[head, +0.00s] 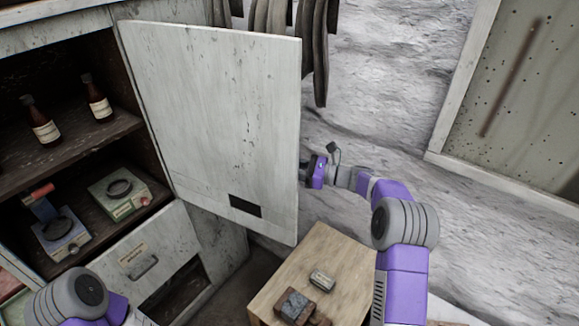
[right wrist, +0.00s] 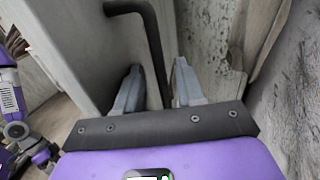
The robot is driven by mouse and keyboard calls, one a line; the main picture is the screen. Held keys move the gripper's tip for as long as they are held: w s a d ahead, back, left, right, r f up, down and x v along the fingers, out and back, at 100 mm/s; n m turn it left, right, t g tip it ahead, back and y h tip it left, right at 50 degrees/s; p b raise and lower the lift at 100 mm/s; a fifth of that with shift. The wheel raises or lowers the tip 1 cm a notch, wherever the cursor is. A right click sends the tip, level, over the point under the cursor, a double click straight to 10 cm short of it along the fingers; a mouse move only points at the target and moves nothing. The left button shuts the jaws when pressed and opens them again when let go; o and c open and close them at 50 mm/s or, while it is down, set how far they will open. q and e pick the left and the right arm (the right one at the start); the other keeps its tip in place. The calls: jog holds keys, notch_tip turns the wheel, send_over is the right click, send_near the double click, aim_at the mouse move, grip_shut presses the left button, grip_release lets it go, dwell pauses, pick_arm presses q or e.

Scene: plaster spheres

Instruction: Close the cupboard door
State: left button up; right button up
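The cupboard door (head: 220,110), a pale, worn panel, stands wide open to the right of the dark shelves in the head view. My right gripper (head: 308,170) is at the door's free edge, partly hidden behind it. In the right wrist view the right gripper (right wrist: 158,88) has its two grey fingers apart. A dark bent handle (right wrist: 150,38) on the door (right wrist: 70,50) runs down into the gap between them. I cannot tell whether the fingers touch it. My left arm shows at the bottom left of the head view; its gripper is out of frame.
The cupboard (head: 70,150) holds brown bottles (head: 98,97) and small instruments (head: 120,190). A drawer (head: 150,255) below stands partly out. A wooden table (head: 345,262) with small blocks is below the door. A rough wall (head: 380,80) and hanging dark cloths (head: 270,20) are behind.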

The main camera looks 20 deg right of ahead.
jog(key=shift+c, duration=0.3)
grip_shut()
jog(key=shift+a, duration=0.1)
